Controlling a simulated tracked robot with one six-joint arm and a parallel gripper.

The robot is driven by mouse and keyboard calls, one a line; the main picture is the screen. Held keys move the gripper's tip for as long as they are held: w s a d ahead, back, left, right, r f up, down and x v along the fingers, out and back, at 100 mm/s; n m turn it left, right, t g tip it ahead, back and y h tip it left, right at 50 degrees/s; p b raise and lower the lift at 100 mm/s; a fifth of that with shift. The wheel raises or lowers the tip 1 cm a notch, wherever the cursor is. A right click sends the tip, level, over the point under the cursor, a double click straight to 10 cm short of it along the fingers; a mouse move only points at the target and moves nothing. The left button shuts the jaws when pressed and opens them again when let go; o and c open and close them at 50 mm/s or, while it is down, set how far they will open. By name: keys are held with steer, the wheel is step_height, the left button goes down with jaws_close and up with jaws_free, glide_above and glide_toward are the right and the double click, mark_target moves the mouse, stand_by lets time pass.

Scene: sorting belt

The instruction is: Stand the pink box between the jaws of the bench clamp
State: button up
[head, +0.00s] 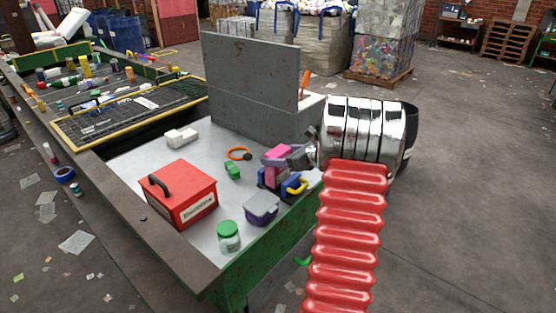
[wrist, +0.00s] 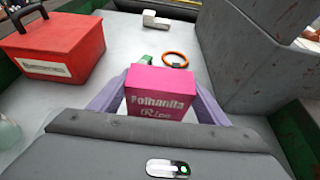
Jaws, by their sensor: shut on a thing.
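The pink box (wrist: 160,80) with white lettering is held between the two lavender fingers of my gripper (wrist: 160,98) in the wrist view. In the head view the pink box (head: 279,151) is near the right edge of the bench, partly covered by my gripper (head: 273,163). A blue and yellow thing (head: 297,185) that looks like part of the bench clamp is right beside and below the box. Its jaws are mostly hidden, and I cannot tell whether the box touches them. The clamp does not show clearly in the wrist view.
An orange ring (head: 239,154) and a green piece (head: 233,171) lie behind. A tall grey panel (head: 250,75) borders the bench's back.

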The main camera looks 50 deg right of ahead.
steer(key=shift+f, duration=0.7)
steer(key=shift+f, duration=0.1)
steer(key=o, duration=1.3)
steer(key=v, duration=1.2)
